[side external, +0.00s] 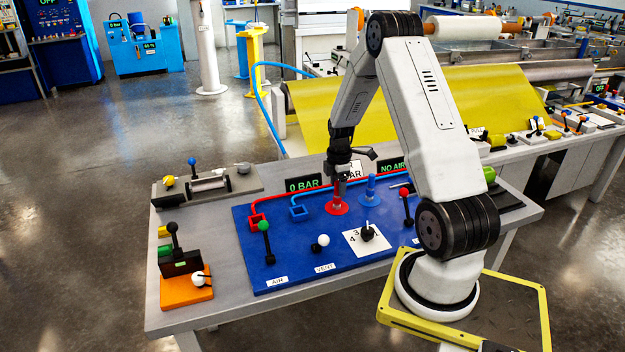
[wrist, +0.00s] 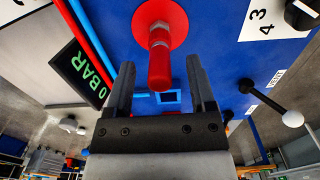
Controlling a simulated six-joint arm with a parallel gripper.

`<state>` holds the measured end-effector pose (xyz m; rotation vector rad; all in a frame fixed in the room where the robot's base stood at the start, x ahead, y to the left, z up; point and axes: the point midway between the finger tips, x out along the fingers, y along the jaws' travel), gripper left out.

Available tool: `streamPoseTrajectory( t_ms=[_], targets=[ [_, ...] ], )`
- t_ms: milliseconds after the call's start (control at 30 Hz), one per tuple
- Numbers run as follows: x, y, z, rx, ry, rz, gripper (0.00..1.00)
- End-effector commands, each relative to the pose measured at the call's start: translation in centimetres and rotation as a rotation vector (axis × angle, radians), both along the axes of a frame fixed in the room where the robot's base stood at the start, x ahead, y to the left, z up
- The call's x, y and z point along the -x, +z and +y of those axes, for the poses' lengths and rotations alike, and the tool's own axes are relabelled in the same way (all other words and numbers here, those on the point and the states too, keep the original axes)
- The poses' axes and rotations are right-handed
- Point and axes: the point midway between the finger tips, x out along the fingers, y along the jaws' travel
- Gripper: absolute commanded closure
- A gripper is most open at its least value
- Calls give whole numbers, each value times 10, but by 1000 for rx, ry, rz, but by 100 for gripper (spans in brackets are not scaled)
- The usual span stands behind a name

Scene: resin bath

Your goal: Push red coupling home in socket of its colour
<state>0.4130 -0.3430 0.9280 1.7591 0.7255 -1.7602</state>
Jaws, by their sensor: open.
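The red coupling (wrist: 159,68) stands upright at a red round base (wrist: 160,22) on the blue panel, and a bare metal section shows between its red body and the base. In the side view the red coupling (side external: 336,188) is partly hidden by my gripper (side external: 338,177), which is just above and around it. In the wrist view my gripper (wrist: 160,64) is open, with one finger on each side of the red body and visible gaps. A blue coupling (side external: 370,185) stands on its own blue base to the right.
Red and blue pipes run from square frames, red (side external: 257,220) and blue (side external: 298,212), along the panel (side external: 290,255). Green-, white-, black- and red-knobbed levers stand in front. A display (side external: 303,185) reads 0 BAR behind.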

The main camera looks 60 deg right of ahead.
Motion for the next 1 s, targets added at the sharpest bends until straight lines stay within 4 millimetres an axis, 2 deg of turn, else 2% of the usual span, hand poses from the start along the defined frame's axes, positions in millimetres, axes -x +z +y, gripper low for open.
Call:
streamPoseTrajectory(
  t_ms=[233,267,400,467,1000],
  targets=[
    [0,0,0,0,0,0,29],
    [0,0,0,0,0,0,36],
    [0,0,0,0,0,0,80],
    [0,0,0,0,0,0,99],
    [0,0,0,0,0,0,100]
  ],
)
